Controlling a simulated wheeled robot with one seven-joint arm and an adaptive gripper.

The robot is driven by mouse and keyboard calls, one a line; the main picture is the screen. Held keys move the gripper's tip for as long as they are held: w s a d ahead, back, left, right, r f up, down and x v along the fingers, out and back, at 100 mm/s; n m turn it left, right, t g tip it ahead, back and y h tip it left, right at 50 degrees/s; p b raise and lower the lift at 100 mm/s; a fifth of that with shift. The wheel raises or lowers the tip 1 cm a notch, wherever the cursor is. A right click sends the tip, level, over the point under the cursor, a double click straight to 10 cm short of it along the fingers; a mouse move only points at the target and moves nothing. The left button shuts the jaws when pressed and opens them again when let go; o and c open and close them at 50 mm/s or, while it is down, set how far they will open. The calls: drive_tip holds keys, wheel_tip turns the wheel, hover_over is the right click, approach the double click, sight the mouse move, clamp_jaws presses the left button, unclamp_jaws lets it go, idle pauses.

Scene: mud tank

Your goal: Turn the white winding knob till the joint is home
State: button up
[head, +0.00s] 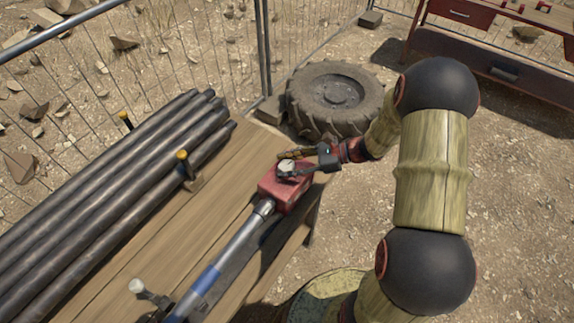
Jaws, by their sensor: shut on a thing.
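The white winding knob (287,166) sits on top of a red block (274,188) near the far right end of the wooden bench. My gripper (291,164) reaches in from the right and is shut on the knob, with its fingers on either side. A grey metal rod (238,239) runs from the block's near side down toward a blue sleeve (201,286) at the lower left. The joint's inner fit is hidden from this view. A second pale knob (136,286) on a dark clamp stands by the bench's near end.
Several dark pipes (110,175) lie along the bench's left side, held by yellow-topped pegs (183,155). A tyre (335,95) lies on the ground beyond the bench. A wire fence (195,50) stands behind. A red workbench (500,45) is at the upper right.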

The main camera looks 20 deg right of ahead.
drive_tip(key=shift+r+m+t, duration=0.1)
drive_tip(key=shift+m+t, duration=0.2)
drive_tip(key=m+t+h, duration=0.2)
drive_tip(key=m+t, duration=0.1)
drive_tip(key=shift+s+a+m+t+h+p, duration=0.1)
drive_tip(key=shift+m+t+h+p, duration=0.2)
drive_tip(key=m+t+h+b, duration=0.2)
drive_tip(key=m+t+h, duration=0.1)
drive_tip(key=m+h, duration=0.1)
drive_tip(key=shift+m+h+b, duration=0.3)
drive_tip(key=shift+m, duration=0.1)
drive_tip(key=shift+m+t+h, duration=0.3)
drive_tip(key=o, duration=1.1)
